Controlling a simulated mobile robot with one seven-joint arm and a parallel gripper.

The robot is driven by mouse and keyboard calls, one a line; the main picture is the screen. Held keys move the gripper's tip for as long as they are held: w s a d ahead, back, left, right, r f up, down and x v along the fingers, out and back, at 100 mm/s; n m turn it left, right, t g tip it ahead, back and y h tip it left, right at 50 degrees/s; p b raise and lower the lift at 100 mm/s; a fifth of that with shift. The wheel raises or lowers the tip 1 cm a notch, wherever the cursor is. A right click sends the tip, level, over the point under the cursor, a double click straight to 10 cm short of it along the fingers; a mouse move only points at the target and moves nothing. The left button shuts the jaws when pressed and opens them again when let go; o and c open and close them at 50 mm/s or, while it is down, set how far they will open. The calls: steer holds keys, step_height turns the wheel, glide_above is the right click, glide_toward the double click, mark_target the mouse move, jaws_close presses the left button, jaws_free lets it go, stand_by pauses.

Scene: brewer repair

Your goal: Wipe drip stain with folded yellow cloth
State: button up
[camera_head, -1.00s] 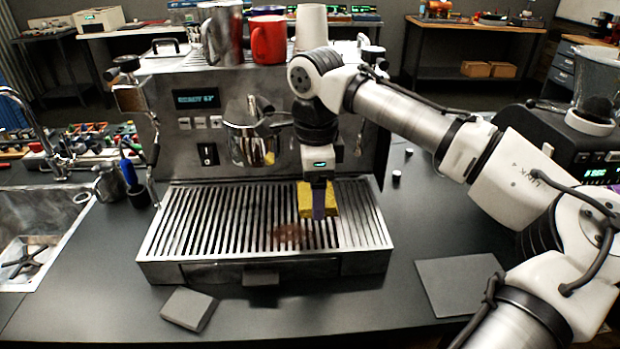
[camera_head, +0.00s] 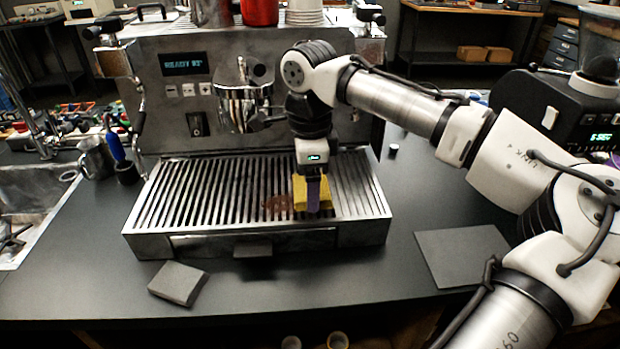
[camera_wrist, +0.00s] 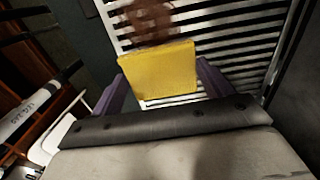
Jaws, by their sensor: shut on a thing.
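The folded yellow cloth (camera_head: 299,190) is held in my gripper (camera_head: 313,195) over the drip tray (camera_head: 346,212) of the espresso machine. The purple fingers are shut on it. I cannot tell whether the cloth touches the slats. The brown drip stain (camera_head: 278,206) is on the slats just left of the cloth. In the wrist view, the cloth (camera_wrist: 158,72) sits between the fingers of my gripper (camera_wrist: 165,88). The stain (camera_wrist: 150,22) shows past the cloth's upper edge, partly hidden by it.
The espresso machine (camera_head: 175,90) rises behind the tray, with a portafilter (camera_head: 243,105) left of my gripper. A grey block (camera_head: 178,283) lies in front of the tray and a flat dark mat (camera_head: 462,256) to its right. A sink (camera_head: 30,215) is at the left.

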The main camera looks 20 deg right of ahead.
steer(key=shift+f+b, duration=0.55)
steer(key=shift+f, duration=0.45)
stand_by(0.3)
steer(key=shift+a, duration=0.1)
